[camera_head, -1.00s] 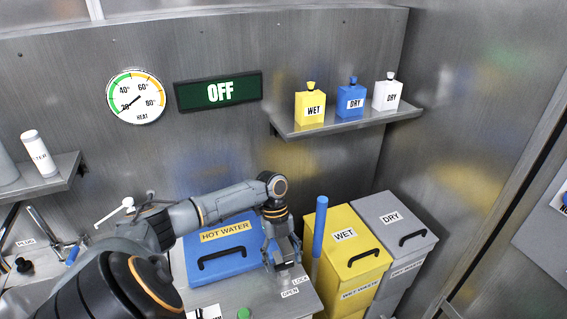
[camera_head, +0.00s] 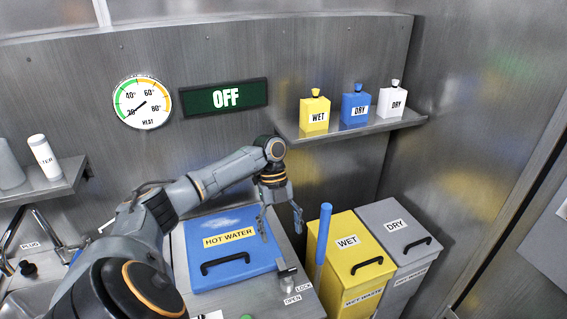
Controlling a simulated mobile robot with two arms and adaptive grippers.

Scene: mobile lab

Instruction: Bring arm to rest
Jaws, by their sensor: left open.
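My left arm comes in from the lower left and reaches over the counter. Its left gripper (camera_head: 281,230) points down with its fingers apart and nothing between them. It hangs above the right edge of the blue hot water lid (camera_head: 217,268), with the small metal lock lever (camera_head: 286,272) below it, apart from the fingers. The lever stands by the OPEN and LOCK labels. The hot water lid is down flat, its black handle showing. My right gripper does not show.
A blue upright handle (camera_head: 323,235) stands close to the right of the gripper. Beyond it are a yellow wet waste bin (camera_head: 341,248) and a grey dry waste bin (camera_head: 396,232). A wall shelf (camera_head: 350,132) with three bottles is above.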

